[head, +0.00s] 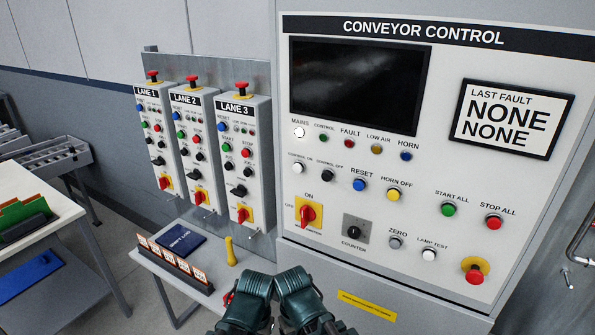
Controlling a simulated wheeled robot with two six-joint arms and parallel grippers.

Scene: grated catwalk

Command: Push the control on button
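The control on button (297,168) is a white round push button on the grey conveyor control panel (420,190), at the left end of its row. Its label above is small but readable. The black control off button (327,175) is just right of it. The small green control lamp (323,138) sits above, and looks dark. Two dark teal links of my arms show at the bottom centre, below and apart from the panel's buttons. No gripper fingers show in the head view, so neither gripper can be seen.
A red rotary switch (308,214) is below the button; blue reset (360,184) is to the right. Three lane boxes (200,150) stand left of the panel. A small table (185,272) holds a dark book, cards and a yellow-handled object. The space before the button looks clear.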

